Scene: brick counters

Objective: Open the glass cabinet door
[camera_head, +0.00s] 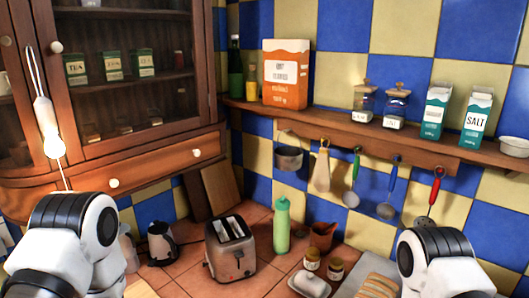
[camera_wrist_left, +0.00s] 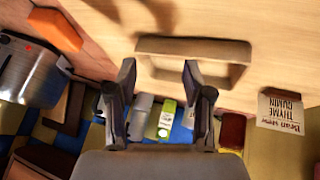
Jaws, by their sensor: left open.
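The glass cabinet (camera_head: 120,70) stands at the upper left in the head view, with a dark wooden frame and tea boxes behind the glass. Its door looks shut. A round pale knob (camera_head: 56,47) sits on the frame left of the large pane. My left gripper (camera_wrist_left: 158,72) shows in the left wrist view, open, with no object clearly held. A pale rectangular wooden frame (camera_wrist_left: 240,50) is at and beyond its fingertips; I cannot tell if they touch. In the head view only white arm links of mine show low left and low right; neither gripper shows there.
A drawer with knobs (camera_head: 114,183) is below the door. A white elongated object (camera_head: 46,125) hangs before the cabinet's left side. A kettle (camera_head: 162,243), a toaster (camera_head: 230,248) and a green bottle (camera_head: 282,225) stand on the tiled counter. Utensils hang under the right shelf (camera_head: 400,140).

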